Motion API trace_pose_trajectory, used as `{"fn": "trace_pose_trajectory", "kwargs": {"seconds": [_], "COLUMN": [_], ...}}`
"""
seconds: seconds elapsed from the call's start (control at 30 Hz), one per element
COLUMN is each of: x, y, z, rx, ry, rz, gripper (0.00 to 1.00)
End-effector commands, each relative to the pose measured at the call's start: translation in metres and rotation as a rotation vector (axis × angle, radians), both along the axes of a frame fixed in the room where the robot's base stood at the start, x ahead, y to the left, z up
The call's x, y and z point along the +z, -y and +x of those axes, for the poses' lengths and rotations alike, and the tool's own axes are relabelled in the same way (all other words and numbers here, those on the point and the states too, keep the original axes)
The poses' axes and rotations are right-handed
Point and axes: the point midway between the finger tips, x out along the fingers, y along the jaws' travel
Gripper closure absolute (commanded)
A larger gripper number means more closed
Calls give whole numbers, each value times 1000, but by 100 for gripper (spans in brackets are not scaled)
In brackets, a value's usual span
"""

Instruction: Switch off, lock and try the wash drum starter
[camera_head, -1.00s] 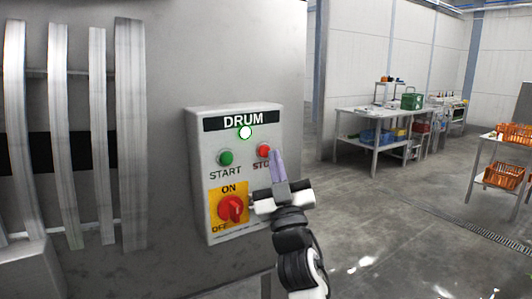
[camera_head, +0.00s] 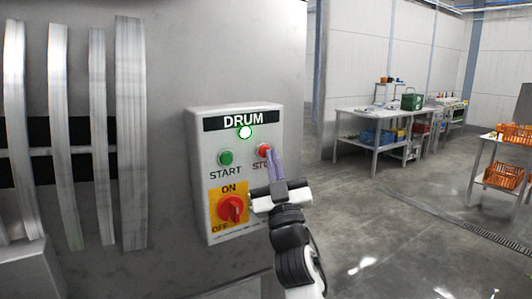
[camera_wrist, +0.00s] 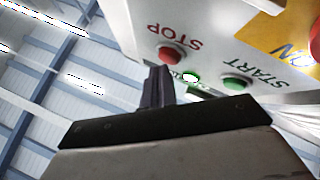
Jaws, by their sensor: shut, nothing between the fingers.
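The grey starter box (camera_head: 203,160) labelled DRUM is on the machine's wall. Its lamp (camera_head: 245,132) glows whitish green. The green START button (camera_head: 226,157) is at left and the red STOP button (camera_head: 264,150) at right. Below, the red rotary switch (camera_head: 231,208) sits on a yellow plate marked ON and OFF; I cannot read its setting surely. My gripper (camera_head: 270,154) is shut and empty, its fingertips at the STOP button and partly covering its label. The wrist view shows the fingertips (camera_wrist: 160,70) close by the STOP button (camera_wrist: 172,54); contact is unclear. No padlock shows.
Vertical metal bars (camera_head: 130,130) stand left of the box, with a dark opening behind them. Steel tables (camera_head: 375,116) with bins and an orange crate (camera_head: 503,176) stand back right. The floor between is clear.

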Motion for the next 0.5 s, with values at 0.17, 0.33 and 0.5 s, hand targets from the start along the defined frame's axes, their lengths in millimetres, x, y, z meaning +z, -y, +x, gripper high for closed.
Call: {"fn": "trace_pose_trajectory", "kwargs": {"seconds": [0.17, 0.33, 0.5], "x": [0, 0, 0], "y": [-1, -2, -3], "z": [1, 3, 5], "rx": [1, 1, -1], "ry": [0, 0, 0], "rz": [-1, -1, -1], "gripper": [100, 100, 100]}}
